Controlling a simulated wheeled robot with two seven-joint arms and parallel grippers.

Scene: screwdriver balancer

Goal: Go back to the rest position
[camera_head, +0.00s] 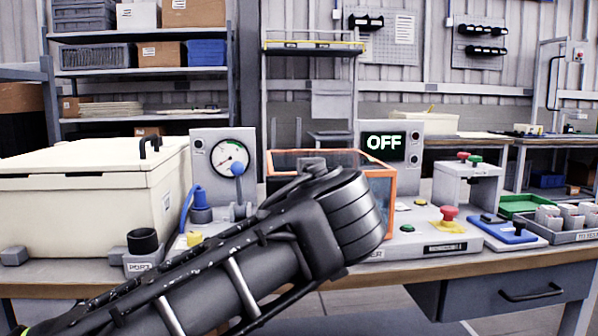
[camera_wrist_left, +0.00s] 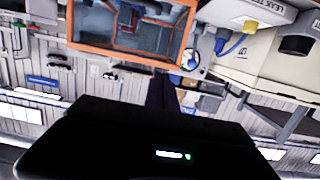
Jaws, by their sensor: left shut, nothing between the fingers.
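My left arm comes in from the lower left in the head view and crosses in front of the bench. The gripper at its end cannot be made out there. In the left wrist view, which looks upside down, my left gripper (camera_wrist_left: 163,90) shows as a black body with narrow dark fingers. It is shut with nothing held. My right gripper is in neither view. The orange-framed clear box (camera_head: 388,205) stands on the bench behind my left arm, partly hidden by it. It also shows in the left wrist view (camera_wrist_left: 90,45).
The workbench (camera_head: 525,259) holds a cream lidded case (camera_head: 75,200), a gauge panel (camera_head: 229,158), an OFF display (camera_head: 384,143), a red button (camera_head: 449,212), a green tray (camera_head: 520,205) and a grey tray of cylinders (camera_head: 570,232). Shelves stand behind.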

